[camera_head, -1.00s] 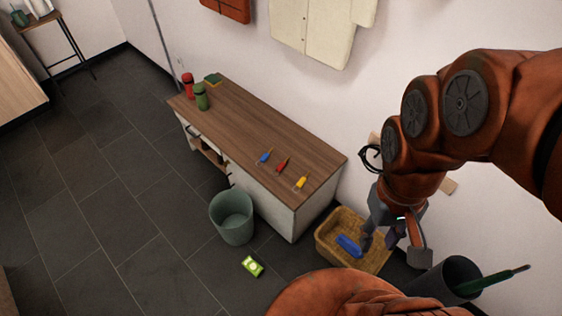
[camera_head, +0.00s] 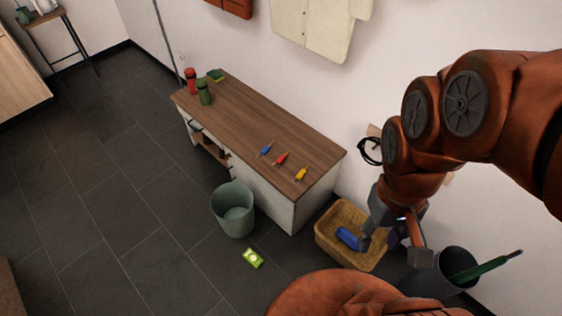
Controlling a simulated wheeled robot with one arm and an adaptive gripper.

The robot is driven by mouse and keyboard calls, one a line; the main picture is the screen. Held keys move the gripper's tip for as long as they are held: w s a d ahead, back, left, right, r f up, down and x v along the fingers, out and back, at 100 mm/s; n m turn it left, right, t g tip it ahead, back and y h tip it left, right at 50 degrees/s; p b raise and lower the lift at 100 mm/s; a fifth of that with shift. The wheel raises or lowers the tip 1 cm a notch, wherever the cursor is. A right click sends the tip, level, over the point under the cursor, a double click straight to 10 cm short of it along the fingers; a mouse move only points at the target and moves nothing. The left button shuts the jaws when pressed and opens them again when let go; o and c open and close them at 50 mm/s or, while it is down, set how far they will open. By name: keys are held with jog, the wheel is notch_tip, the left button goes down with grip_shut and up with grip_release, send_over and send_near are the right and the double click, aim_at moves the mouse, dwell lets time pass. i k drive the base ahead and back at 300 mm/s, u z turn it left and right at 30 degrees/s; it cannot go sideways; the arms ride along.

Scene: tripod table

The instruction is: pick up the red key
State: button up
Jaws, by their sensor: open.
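The red key (camera_head: 280,159) lies on the wooden top of the cabinet (camera_head: 235,118), between a blue key (camera_head: 266,150) on its left and a yellow key (camera_head: 301,175) on its right. My gripper (camera_head: 388,249) hangs open at the right, over the edge of a wicker basket, well apart from the red key and lower in the picture. Nothing shows between its fingers.
The wicker basket (camera_head: 329,244) holds a blue item (camera_head: 347,238). A grey-green bin (camera_head: 233,215) stands before the cabinet, with a green packet (camera_head: 253,258) on the floor. Red (camera_head: 191,80) and green (camera_head: 204,92) bottles stand at the cabinet's far end. A dark bin (camera_head: 448,275) holds an umbrella-like item (camera_head: 490,265).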

aim_at(283, 157)
jog(key=k, duration=1.15)
jog(key=u, duration=0.9)
jog(key=i, duration=0.75)
jog(key=u, duration=1.05)
jog(key=i, duration=1.05)
jog(key=z, duration=0.85)
jog(key=i, duration=0.9)
jog(key=z, duration=0.95)
